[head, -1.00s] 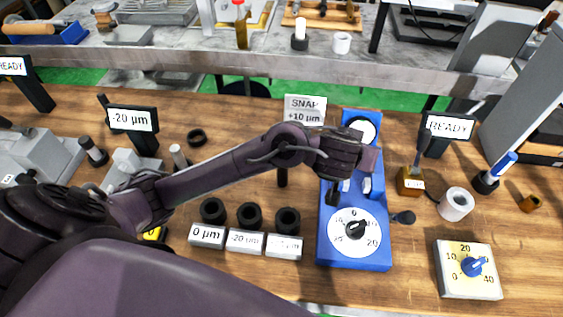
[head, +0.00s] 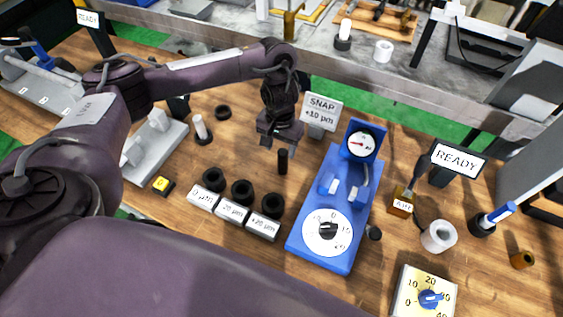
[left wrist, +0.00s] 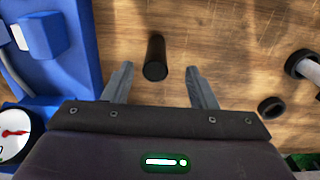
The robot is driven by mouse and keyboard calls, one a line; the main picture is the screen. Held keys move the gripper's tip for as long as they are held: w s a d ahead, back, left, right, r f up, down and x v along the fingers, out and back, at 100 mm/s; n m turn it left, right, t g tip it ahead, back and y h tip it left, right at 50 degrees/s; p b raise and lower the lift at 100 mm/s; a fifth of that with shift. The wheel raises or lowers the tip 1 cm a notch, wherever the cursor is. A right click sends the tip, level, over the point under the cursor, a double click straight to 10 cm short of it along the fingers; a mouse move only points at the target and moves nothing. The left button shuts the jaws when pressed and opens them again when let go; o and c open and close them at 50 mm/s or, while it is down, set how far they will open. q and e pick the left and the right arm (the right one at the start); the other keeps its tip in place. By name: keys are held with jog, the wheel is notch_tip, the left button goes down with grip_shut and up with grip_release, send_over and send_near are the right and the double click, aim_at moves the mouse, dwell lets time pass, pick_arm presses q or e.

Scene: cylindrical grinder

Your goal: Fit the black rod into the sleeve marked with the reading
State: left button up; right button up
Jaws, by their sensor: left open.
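The black rod (head: 282,160) stands upright on the wooden bench, left of the blue gauge. My left gripper (head: 280,141) is open and empty, pointing down just above it. In the left wrist view the rod (left wrist: 155,57) shows slightly beyond and between the spread fingers (left wrist: 160,84), apart from both. Three black sleeves stand in a row behind white labels: the left sleeve (head: 213,179) by "0 µm", the middle sleeve (head: 241,192) by a partly legible "20 µm", the right sleeve (head: 272,206) by "+20 µm". A sign (head: 322,108) reads "SNAP +10 µm". My right gripper is out of view.
The blue gauge (head: 320,262) with its dial stands close right of the rod. A "READY" screen (head: 459,160) and a white cylinder (head: 438,237) stand at right. Bare bench surrounds the rod.

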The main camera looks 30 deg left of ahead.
aim_at(283, 152)
pick_arm(q)
jog(key=f, duration=0.3)
jog(key=shift+w+d+f, duration=0.25)
jog(key=shift+f, duration=0.4)
jog(key=c, duration=1)
grip_shut()
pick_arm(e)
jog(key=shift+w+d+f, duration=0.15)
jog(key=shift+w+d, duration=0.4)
